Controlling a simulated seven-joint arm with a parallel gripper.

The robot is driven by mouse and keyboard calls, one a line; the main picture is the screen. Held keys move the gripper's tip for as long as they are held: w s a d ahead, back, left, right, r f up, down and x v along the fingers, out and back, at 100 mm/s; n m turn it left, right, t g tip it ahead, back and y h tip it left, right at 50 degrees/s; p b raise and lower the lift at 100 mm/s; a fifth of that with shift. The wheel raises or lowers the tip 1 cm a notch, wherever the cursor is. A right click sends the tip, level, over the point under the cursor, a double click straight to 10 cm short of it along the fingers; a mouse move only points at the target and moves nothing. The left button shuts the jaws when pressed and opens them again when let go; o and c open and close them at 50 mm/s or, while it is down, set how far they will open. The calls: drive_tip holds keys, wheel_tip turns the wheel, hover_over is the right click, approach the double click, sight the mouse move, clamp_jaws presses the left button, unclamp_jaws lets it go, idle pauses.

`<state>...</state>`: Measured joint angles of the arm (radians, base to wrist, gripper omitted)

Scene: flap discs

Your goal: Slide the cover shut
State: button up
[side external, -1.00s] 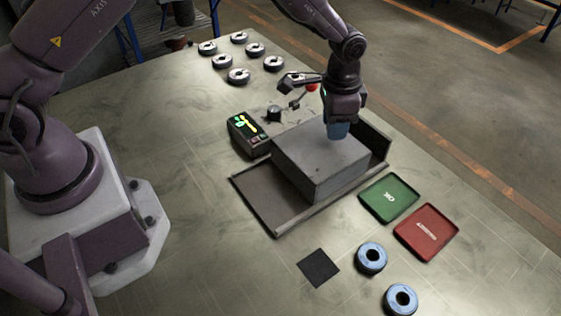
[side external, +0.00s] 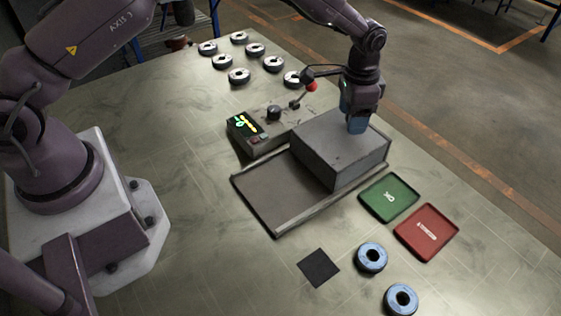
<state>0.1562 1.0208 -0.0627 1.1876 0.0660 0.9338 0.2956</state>
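The cover is a grey box (side external: 338,158) on a flat base with rails (side external: 275,195). It sits at the right end of the base, and the left part of the base lies bare. My gripper (side external: 356,126) points down at the top of the cover near its far edge, its blue fingertips at or touching the surface. Whether the fingers are open or shut on a handle there is hidden. The end plate at the right of the base is hidden behind the cover.
A control box (side external: 247,130) with a lit display and a red-knobbed lever (side external: 311,87) stands behind the base. Several flap discs (side external: 239,76) lie at the back. A green tray (side external: 389,197), a red tray (side external: 426,231), a black square (side external: 318,267) and two blue discs (side external: 372,257) lie in front.

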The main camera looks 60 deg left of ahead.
drive_tip(key=shift+r, duration=4)
